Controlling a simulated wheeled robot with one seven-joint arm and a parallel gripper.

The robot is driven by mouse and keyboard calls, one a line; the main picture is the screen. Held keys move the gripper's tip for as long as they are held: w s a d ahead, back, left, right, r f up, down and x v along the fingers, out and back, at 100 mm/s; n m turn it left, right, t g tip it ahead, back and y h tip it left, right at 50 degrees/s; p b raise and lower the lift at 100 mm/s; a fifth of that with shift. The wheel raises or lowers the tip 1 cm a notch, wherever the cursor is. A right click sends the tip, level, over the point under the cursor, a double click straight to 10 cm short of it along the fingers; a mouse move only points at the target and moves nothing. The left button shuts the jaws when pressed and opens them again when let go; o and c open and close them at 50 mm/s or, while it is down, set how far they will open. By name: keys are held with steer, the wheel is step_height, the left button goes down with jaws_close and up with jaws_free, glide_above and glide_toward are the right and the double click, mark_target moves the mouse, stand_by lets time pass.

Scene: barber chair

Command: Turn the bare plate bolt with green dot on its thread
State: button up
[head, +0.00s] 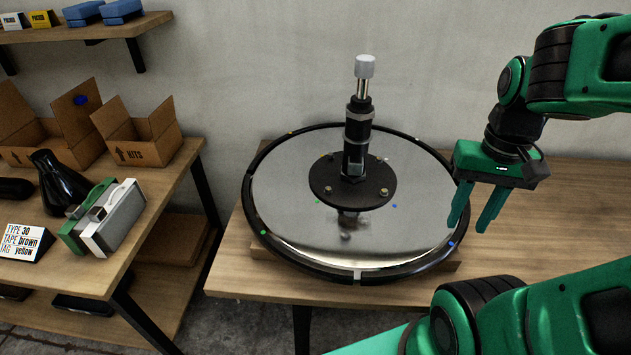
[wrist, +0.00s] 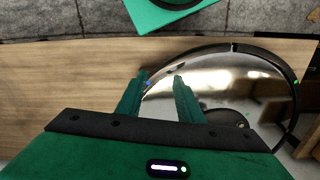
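A round black plate (head: 368,197) sits at the middle of a shiny disc (head: 290,215), with a black column (head: 357,140) rising from it. Small bolts show on the plate, one at front left (head: 328,189) and one at right (head: 384,191). A green dot (head: 317,202) lies just beside the front-left bolt; a blue dot (head: 394,205) lies near the right one. Thread details are too small to tell. My gripper (head: 468,226) is open and empty, fingers down, right of the disc's rim. In the wrist view, its parted fingers (wrist: 160,80) overlap the disc's edge (wrist: 215,70).
The disc has a black rim with coloured dots and lies on a wooden table (head: 560,230). A pale-topped post (head: 364,68) stands high on the column. Left shelves hold cardboard boxes (head: 140,135), a sign (head: 27,243) and a grey-green device (head: 105,218). The right tabletop is clear.

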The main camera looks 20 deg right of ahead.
steer(key=n+t+h, duration=0.3)
steer(key=n+h, duration=0.1)
steer(key=n, duration=2.8)
glide_above(328, 189)
steer(key=s+a, duration=0.3)
steer(key=a, duration=0.1)
step_height(328, 189, down, 3)
steer(key=x, duration=0.9)
steer(key=shift+w+d+f, duration=0.1)
steer(key=shift+d+f, duration=0.05)
steer(key=shift+f, duration=0.25)
